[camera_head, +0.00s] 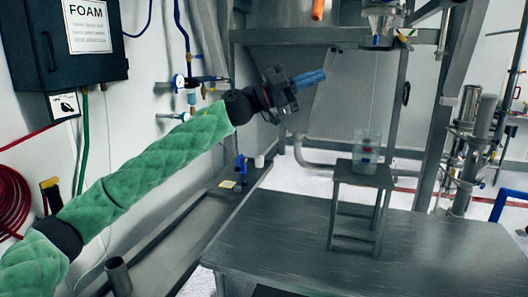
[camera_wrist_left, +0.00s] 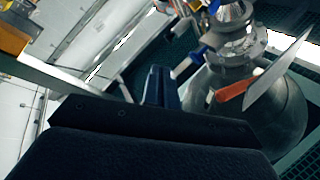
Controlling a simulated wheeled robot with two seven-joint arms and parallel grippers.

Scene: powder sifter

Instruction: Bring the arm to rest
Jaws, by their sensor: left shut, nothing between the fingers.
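My left arm, in a green quilted sleeve, reaches in from the left in the head view. Its gripper (camera_head: 309,79) has blue fingers, is shut and empty, and is raised in the air at the upper middle, pointing right. In the left wrist view the shut blue fingers (camera_wrist_left: 158,86) stick up past the dark gripper body, with nothing between them. My right gripper is not in view.
A metal table (camera_head: 290,238) carries a small metal stand (camera_head: 362,175) with a clear container (camera_head: 367,144) on it. A hopper outlet (camera_head: 384,24) hangs above. A dark FOAM box (camera_head: 62,45) is on the left wall. Metal posts stand to the right of my gripper.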

